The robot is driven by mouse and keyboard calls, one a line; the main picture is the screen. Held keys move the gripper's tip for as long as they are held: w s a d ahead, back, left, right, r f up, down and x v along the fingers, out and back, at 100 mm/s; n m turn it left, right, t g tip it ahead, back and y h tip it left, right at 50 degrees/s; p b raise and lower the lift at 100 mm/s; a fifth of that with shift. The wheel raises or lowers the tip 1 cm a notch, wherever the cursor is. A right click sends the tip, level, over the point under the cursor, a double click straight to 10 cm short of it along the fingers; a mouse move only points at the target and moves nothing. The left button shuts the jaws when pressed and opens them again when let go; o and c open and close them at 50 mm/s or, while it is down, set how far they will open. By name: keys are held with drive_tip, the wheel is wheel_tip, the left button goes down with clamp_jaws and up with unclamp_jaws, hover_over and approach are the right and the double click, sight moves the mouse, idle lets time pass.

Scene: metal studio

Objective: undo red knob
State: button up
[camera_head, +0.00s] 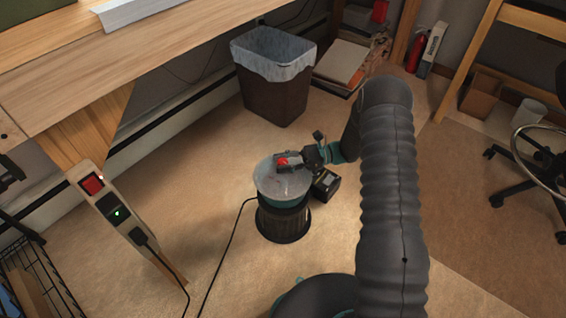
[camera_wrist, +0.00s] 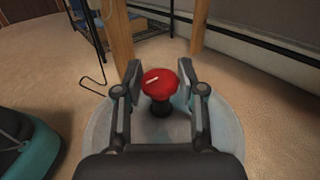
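The red knob (camera_wrist: 160,82) has a rounded top with a pale mark and sits on a dark stem above a round grey lid. In the wrist view it lies between the two fingers of my gripper (camera_wrist: 159,85). The fingers are apart, with a visible gap on each side of the knob. In the head view the knob (camera_head: 282,161) shows small on the pale lid (camera_head: 272,186) of a round floor-standing machine. My gripper (camera_head: 290,162) reaches over it from the right and hides part of it.
A black power cord (camera_head: 229,245) runs from the machine to a post with a red switch (camera_head: 91,184) at the left. A lined bin (camera_head: 272,95) stands behind. A wooden bench (camera_head: 150,70) overhangs the upper left. Floor around the machine is mostly clear.

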drive_tip(key=shift+o, duration=1.2)
drive_tip(key=shift+d, duration=0.1)
drive_tip(key=v, duration=1.1)
drive_tip(key=shift+d, duration=0.4)
drive_tip(key=s+a+r+n+h, duration=0.1)
drive_tip(key=s+r+n+h, duration=0.35)
drive_tip(key=r, duration=0.55)
drive_tip(key=s+a+r+n+h, duration=0.1)
drive_tip(key=s+r+n+h, duration=0.25)
drive_tip(key=s+r, duration=0.45)
drive_tip(key=s+d+r+n+t+h, duration=0.3)
drive_tip(key=s+r+t+h, duration=0.1)
drive_tip(key=s, duration=0.5)
drive_tip(key=s+d+r+n+t+h+p, duration=0.1)
drive_tip(key=s+d+r+n+t+h, duration=0.3)
drive_tip(key=s+r, duration=0.5)
drive_tip(key=shift+s+r+t+h, duration=0.2)
drive_tip(key=shift+t+h, duration=0.5)
drive_tip(key=shift+t, duration=0.3)
